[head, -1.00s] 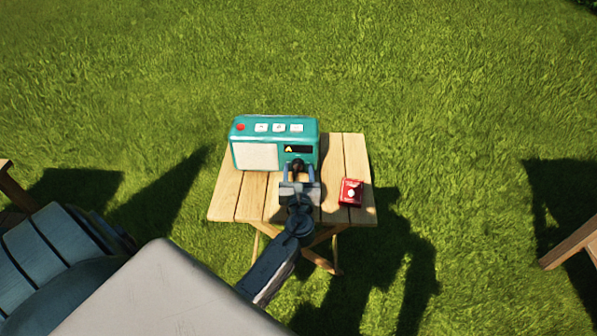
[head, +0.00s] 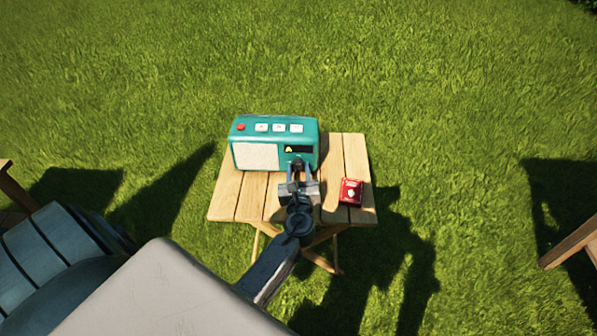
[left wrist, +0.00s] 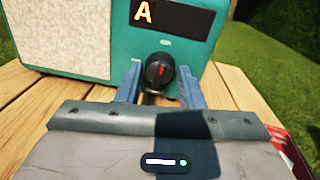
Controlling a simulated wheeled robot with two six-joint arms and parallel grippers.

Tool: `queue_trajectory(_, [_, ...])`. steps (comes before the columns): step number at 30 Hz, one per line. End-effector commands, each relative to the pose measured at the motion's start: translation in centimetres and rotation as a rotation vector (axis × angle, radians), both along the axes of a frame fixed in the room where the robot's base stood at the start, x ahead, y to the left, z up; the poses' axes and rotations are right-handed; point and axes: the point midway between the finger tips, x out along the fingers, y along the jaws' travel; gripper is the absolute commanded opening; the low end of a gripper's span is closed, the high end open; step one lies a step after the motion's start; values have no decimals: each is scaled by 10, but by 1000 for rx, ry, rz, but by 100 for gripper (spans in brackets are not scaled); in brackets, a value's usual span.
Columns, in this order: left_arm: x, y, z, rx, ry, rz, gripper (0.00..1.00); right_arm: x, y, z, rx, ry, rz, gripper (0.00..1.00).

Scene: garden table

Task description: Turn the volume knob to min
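A teal radio (head: 275,143) stands on a wooden table (head: 230,196). Its dark round volume knob (left wrist: 160,71) is low on the front, under a black display (left wrist: 178,17) showing a lit "A". A red mark on the knob points roughly upward in the left wrist view. My left gripper (head: 300,168) is in front of the radio, its two fingers on either side of the knob. In the left wrist view my left gripper (left wrist: 159,72) shows small gaps between fingers and knob, so it is open. My right gripper is not in view.
A small red box (head: 351,192) lies on the table to the right of my left gripper. White buttons and a red button (head: 241,127) are on the radio's top. Grass surrounds the table.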

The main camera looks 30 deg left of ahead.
Motion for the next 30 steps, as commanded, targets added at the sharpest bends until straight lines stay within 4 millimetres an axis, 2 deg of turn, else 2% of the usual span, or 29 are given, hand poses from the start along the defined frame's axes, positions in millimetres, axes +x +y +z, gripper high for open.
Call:
queue_trajectory(1, [0, 0, 0, 0, 0, 0, 45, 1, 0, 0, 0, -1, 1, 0])
queue_trajectory(3, [0, 0, 0, 1, 1, 0, 53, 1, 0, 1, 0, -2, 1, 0])
queue_trajectory(14, [-6, -5, -1, -1, 2, 0, 53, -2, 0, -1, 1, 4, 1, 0])
queue_trajectory(25, [-64, -45, -1, -2, 3, 2, 53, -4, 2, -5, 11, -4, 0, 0])
queue_trajectory(30, [-82, -58, 0, -1, 0, 0, 53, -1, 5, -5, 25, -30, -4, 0])
